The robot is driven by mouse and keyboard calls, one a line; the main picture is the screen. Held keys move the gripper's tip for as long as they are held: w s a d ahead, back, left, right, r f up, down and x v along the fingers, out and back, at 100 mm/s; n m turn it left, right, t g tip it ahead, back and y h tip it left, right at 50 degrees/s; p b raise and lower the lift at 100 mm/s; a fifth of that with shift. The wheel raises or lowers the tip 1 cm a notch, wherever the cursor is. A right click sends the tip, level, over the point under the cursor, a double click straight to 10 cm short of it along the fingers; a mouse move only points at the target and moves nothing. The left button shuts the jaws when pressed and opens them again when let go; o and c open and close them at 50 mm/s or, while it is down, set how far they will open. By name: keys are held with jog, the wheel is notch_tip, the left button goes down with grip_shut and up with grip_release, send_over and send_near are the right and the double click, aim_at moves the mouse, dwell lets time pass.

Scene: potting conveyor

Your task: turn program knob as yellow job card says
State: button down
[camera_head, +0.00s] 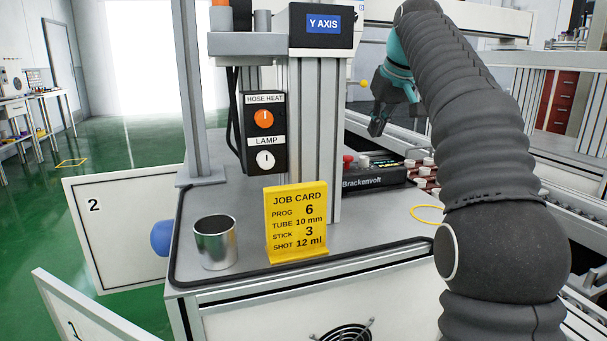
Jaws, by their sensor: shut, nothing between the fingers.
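The yellow job card (295,222) stands upright on the grey machine table. It reads PROG 6, TUBE 10 mm, STICK 3, SHOT 12 ml. No knob labelled program can be made out. A black Brackenvolt unit (372,183) sits behind the metal column, with a red knob or button and a small lit display on top; part of it is hidden by the column. My gripper (376,128) is shut and empty, above and behind the Brackenvolt unit, not visibly touching anything.
A black panel (265,150) on the column carries an orange HOSE HEAT knob (264,119) and a white LAMP knob (265,160). A metal cup (215,243) stands left of the card. A Y AXIS box (322,24) is overhead. Conveyor rails (480,197) run at right, partly behind my arm.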

aim_at(362, 167)
jog(key=shift+d+f, duration=0.2)
jog(key=shift+f, duration=0.65)
jog(key=shift+f+b, duration=1.7)
jog(key=shift+f, duration=0.85)
jog(key=shift+w+a+p, duration=0.35)
jog(key=shift+w+p, duration=0.1)
jog(key=shift+p, duration=0.15)
jog(key=shift+s+a+p, duration=0.15)
jog(key=shift+a+p, duration=0.15)
jog(key=shift+p, duration=0.75)
jog(key=shift+a, duration=0.3)
jog(key=shift+s, duration=0.1)
